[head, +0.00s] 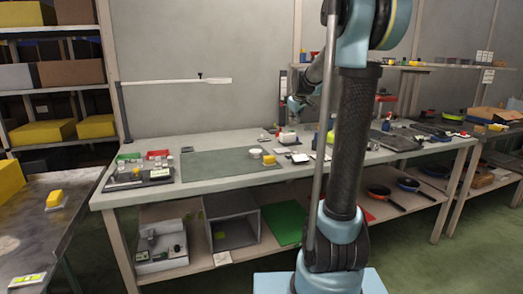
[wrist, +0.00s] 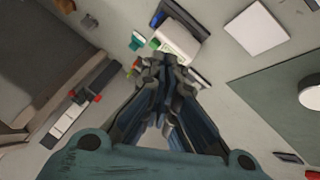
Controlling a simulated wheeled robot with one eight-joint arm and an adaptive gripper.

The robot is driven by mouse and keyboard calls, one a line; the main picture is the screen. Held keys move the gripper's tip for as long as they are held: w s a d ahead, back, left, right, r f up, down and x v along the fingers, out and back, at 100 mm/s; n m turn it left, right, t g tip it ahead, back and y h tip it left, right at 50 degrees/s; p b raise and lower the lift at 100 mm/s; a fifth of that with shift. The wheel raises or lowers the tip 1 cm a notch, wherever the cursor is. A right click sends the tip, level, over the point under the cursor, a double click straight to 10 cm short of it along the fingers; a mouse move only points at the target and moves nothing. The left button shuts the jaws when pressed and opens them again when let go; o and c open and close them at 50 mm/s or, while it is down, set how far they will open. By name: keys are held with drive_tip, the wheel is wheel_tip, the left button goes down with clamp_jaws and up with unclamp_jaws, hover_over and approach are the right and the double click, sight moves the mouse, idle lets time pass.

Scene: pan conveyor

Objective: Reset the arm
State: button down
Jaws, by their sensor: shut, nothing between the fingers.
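My gripper (wrist: 165,62) fills the middle of the wrist view, with its dark fingers drawn together at the tips and nothing held between them.
The workbench (head: 120,196) carries a green mat (head: 215,165), a tray of small parts (head: 150,179) and a lamp (head: 175,81). Pans (head: 385,196) and a grey box (head: 232,227) sit on its lower shelf. A dark table (head: 35,225) stands at left. The mat is mostly clear.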

drive_tip(key=s+f+m+g, duration=0.2)
drive_tip(key=s+f, duration=0.5)
drive_tip(key=s, duration=0.9)
drive_tip(key=s+f+m+g, duration=0.2)
drive_tip(key=s+f, duration=0.5)
drive_tip(key=s, duration=0.8)
drive_tip(key=s+f+m+g, duration=0.2)
drive_tip(key=s+f, duration=0.5)
drive_tip(key=s, duration=0.9)
drive_tip(key=shift+s+d+f+m, duration=0.25)
drive_tip(key=shift+s+f+m, duration=0.1)
drive_tip(key=shift+m, duration=0.35)
